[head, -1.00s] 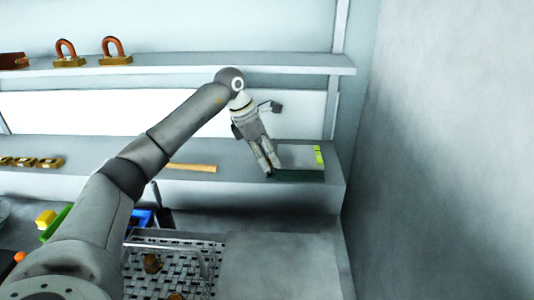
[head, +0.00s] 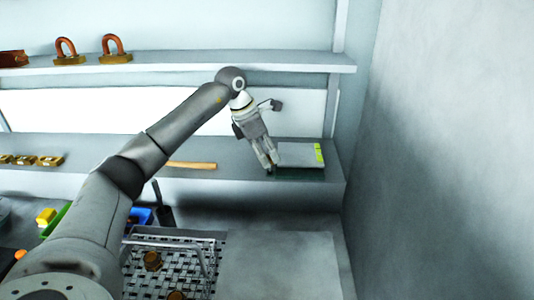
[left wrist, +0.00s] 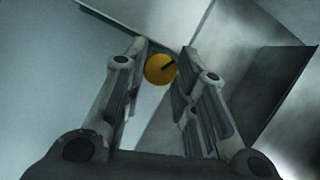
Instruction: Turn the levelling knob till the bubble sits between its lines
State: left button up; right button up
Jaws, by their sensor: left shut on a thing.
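The levelling device is a pale grey plate (head: 298,153) on a dark green base, near the right end of the lower shelf. A bright yellow-green vial (head: 319,153) runs along its right side; the bubble and lines are too small to make out. The levelling knob (left wrist: 158,70) is a round orange-yellow disc with a dark mark, between my left fingertips in the left wrist view. My left gripper (head: 271,166) points down at the plate's front left corner and is shut on the knob. The fingers hide the knob in the head view. My right gripper is not in view.
A wooden stick (head: 191,165) lies on the lower shelf left of my gripper, with several brass blocks (head: 24,160) further left. Shackle-like pieces (head: 115,50) stand on the upper shelf. A wire basket (head: 190,262) with brown nuts stands below. A wall closes the right side.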

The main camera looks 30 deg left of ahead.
pick_arm(q)
jog(key=n, duration=0.2)
jog(key=n+t+y, duration=0.1)
jog(key=n, duration=0.1)
jog(key=shift+s+d+n+y, duration=0.1)
jog(key=shift+d+n+y, duration=0.05)
jog(key=shift+n+y, duration=0.15)
jog(key=shift+d+r+n+y+b, duration=0.15)
jog(key=shift+n+y+b, duration=0.55)
jog(key=shift+n, duration=1.5)
jog(key=o, duration=1)
jog(key=shift+o, duration=0.2)
jog(key=v, duration=1.1)
jog(key=shift+s+d+r, duration=0.2)
jog(key=shift+s+r, duration=0.1)
jog(key=shift+s, duration=0.05)
jog(key=shift+p, duration=0.3)
